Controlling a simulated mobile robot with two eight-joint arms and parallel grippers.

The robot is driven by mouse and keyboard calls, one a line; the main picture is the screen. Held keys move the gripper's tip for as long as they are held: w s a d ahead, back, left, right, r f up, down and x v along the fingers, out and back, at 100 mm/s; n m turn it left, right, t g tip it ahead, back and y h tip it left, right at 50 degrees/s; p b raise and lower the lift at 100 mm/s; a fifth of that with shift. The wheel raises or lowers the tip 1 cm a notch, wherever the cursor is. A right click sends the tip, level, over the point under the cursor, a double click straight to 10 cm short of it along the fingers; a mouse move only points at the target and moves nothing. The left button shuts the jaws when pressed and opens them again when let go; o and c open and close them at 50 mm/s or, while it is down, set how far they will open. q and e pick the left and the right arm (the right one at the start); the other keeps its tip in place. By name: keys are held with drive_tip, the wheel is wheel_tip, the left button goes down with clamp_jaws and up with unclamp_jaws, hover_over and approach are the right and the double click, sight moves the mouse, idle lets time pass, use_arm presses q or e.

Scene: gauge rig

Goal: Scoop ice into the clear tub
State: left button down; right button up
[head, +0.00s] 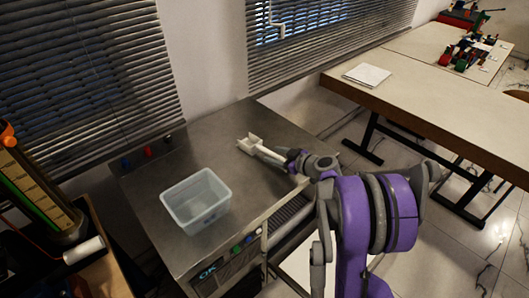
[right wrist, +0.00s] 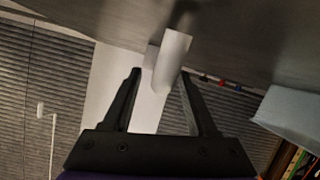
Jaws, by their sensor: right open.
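The clear tub (head: 197,200) stands upright on the steel counter, left of my right gripper, and looks empty. Its pale side shows at the right of the right wrist view (right wrist: 290,112). A white scoop (head: 249,144) lies on the counter with its handle pointing toward my right gripper (head: 291,158). In the right wrist view my right gripper (right wrist: 160,76) is open, and the white handle (right wrist: 172,60) shows between and beyond its fingertips. I cannot tell whether the fingers touch it. No ice is visible. My left gripper is not in view.
The steel counter (head: 190,145) has small coloured knobs at its back and front. A slotted dark opening (head: 288,220) is at its front right. A wooden table (head: 440,95) stands at right. A cluttered shelf (head: 40,195) is at left. Blinds and wall close off the back.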

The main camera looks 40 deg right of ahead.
sight(264, 151)
drive_tip(key=x, duration=0.3)
drive_tip(key=shift+w, duration=0.2)
clamp_jaws()
